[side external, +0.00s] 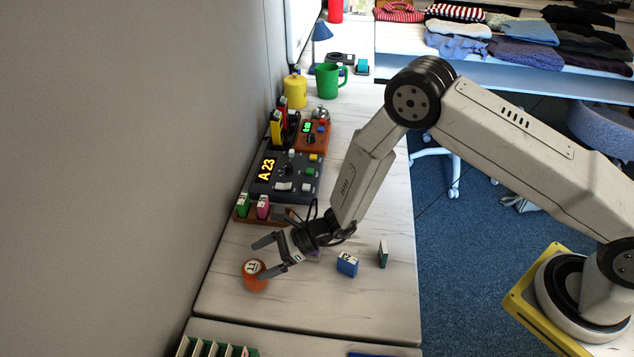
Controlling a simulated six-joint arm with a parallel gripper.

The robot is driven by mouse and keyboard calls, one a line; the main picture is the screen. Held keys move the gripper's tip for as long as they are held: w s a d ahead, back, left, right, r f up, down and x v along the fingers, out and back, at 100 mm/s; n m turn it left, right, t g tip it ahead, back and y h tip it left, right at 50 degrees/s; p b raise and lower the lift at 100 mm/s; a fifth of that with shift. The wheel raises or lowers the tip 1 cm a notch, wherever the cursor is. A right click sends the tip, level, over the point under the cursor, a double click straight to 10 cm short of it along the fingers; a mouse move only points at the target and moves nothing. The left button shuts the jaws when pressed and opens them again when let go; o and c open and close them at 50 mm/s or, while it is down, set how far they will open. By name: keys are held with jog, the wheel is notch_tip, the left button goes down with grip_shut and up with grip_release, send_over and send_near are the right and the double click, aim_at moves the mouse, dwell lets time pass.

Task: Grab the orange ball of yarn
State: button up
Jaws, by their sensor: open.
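An orange round object (254,282) with a pale marked label on top sits on the white table at its left side. It may be the orange ball of yarn; its texture is too small to tell. My gripper (258,259) comes in from the right with its two dark fingers spread apart. The fingertips reach to the orange object, one finger behind it and the other over its right side in the picture. I cannot tell whether a finger touches it. Nothing is seen held in the gripper.
A blue block (347,264) and a thin green block (383,254) stand right of my gripper. A dark panel (285,178) reading "A 23" and a wooden rack (243,214) with coloured blocks lie behind. The wall (120,180) is close on the left. The table front is clear.

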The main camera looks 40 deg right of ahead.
aim_at(249, 268)
jog(key=shift+w+a+f, duration=0.15)
jog(key=shift+a+f, duration=0.25)
jog(key=shift+f, duration=0.3)
jog(key=shift+w+a+f, duration=0.1)
jog(key=shift+a+f, duration=0.25)
jog(key=shift+f, duration=0.3)
jog(key=shift+w+a+f, duration=0.2)
jog(key=shift+a+f, duration=0.05)
jog(key=shift+a, duration=0.3)
jog(key=shift+c, duration=0.2)
jog(key=c, duration=1)
jog(key=shift+r, duration=0.1)
jog(key=shift+r, duration=0.6)
jog(key=s+d+r, duration=0.6)
jog(key=s+r, duration=0.5)
jog(key=s, duration=0.1)
jog(key=shift+s+d+r, duration=0.15)
jog(key=shift+d+r, duration=0.15)
jog(key=shift+r, duration=0.05)
